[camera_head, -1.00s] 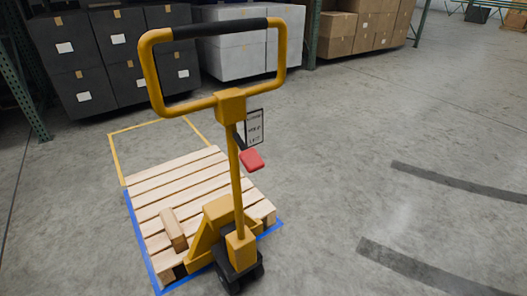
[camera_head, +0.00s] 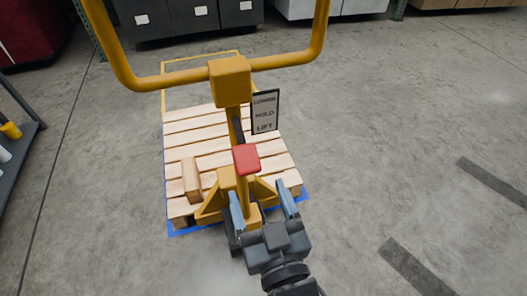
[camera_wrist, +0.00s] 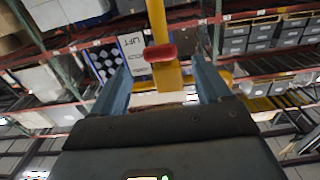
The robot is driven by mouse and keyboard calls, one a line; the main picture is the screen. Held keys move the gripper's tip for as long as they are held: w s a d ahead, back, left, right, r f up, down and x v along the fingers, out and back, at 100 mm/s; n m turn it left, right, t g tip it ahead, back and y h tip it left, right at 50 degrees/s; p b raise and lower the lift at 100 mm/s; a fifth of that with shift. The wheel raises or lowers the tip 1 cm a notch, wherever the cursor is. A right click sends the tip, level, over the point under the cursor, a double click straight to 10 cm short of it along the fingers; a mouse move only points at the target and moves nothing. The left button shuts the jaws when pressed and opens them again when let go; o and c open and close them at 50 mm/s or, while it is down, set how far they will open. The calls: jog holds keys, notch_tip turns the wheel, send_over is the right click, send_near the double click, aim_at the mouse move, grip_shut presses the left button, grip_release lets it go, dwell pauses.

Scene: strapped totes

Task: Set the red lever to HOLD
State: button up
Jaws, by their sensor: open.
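The red lever's paddle (camera_head: 246,158) sits on a dark arm at the front of the yellow pallet jack's post (camera_head: 232,120), below the crossbar. A label plate (camera_head: 265,112) beside the post reads LOWER, HOLD, LIFT from top to bottom. The paddle appears below the LIFT line in the head view, but I cannot tell its exact setting. My gripper (camera_head: 258,189) is open and empty, below and nearer than the paddle. In the wrist view the paddle (camera_wrist: 160,52) shows ahead, between the two blue fingers, with no contact visible. The label plate (camera_wrist: 135,55) appears inverted there.
The yellow handle loop (camera_head: 165,82) rises above the lever. A wooden pallet (camera_head: 190,132) with a small wooden block (camera_head: 191,178) lies beyond the jack. Shelving with yellow items (camera_head: 12,130) stands at far left.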

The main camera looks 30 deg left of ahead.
aim_at(251, 174)
jog(key=x, duration=0.7)
jog(key=shift+w+a+p, duration=0.2)
jog(key=shift+p, duration=0.1)
